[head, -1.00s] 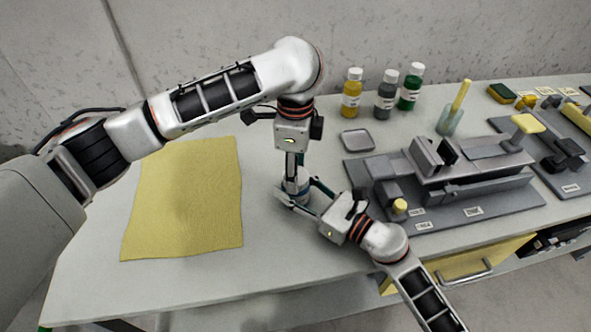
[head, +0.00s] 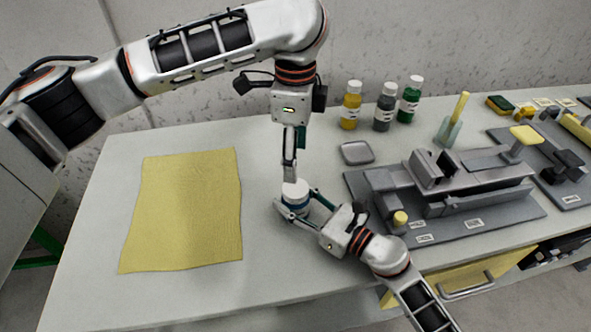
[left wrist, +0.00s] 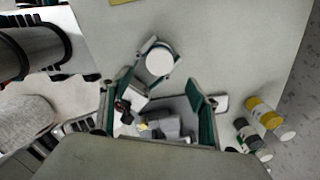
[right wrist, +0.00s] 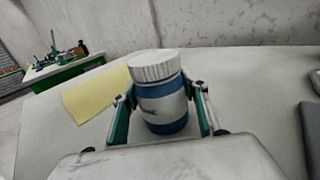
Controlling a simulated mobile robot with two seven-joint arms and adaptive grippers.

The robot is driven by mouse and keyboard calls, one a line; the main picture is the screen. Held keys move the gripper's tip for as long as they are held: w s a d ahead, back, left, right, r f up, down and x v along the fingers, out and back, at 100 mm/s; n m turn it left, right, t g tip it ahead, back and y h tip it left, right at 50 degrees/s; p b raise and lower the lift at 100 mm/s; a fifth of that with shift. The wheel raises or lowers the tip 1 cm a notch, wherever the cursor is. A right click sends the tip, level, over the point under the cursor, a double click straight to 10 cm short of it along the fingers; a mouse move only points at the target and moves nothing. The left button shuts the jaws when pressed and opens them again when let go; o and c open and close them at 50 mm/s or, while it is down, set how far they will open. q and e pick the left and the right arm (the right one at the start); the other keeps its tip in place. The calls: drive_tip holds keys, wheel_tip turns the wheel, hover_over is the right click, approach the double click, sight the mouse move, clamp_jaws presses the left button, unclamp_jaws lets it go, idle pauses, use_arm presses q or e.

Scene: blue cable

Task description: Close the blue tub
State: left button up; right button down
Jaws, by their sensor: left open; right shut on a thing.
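The blue tub (right wrist: 163,110) stands upright on the table, with a white ribbed lid (right wrist: 154,66) seated on its top. In the head view the tub (head: 294,207) is between the fingers of my right gripper (head: 294,212), which is shut on its body from the right. The white lid (left wrist: 159,61) also shows from above in the left wrist view. My left gripper (head: 289,175) hangs above the lid, pointing down. Its fingers (left wrist: 160,110) are apart and hold nothing. Whether the lid is fully tight cannot be told.
A yellow cloth (head: 185,210) lies left of the tub. A grey fixture (head: 455,185) on a dark base stands to the right, with a small grey tray (head: 356,153) behind. The table's front left is clear.

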use_arm(q)
drive_tip(key=shift+r, duration=1.5)
use_arm(e)
drive_tip(key=c, duration=1.1)
unclamp_jaws()
drive_tip(key=shift+o, duration=0.2)
drive_tip(key=v, duration=1.1)
drive_tip(key=shift+s+d, duration=0.25)
drive_tip(key=shift+d, duration=0.1)
drive_tip(key=shift+s+d, duration=0.1)
use_arm(q)
drive_tip(key=shift+r, duration=0.1)
use_arm(e)
drive_tip(key=shift+r, duration=0.15)
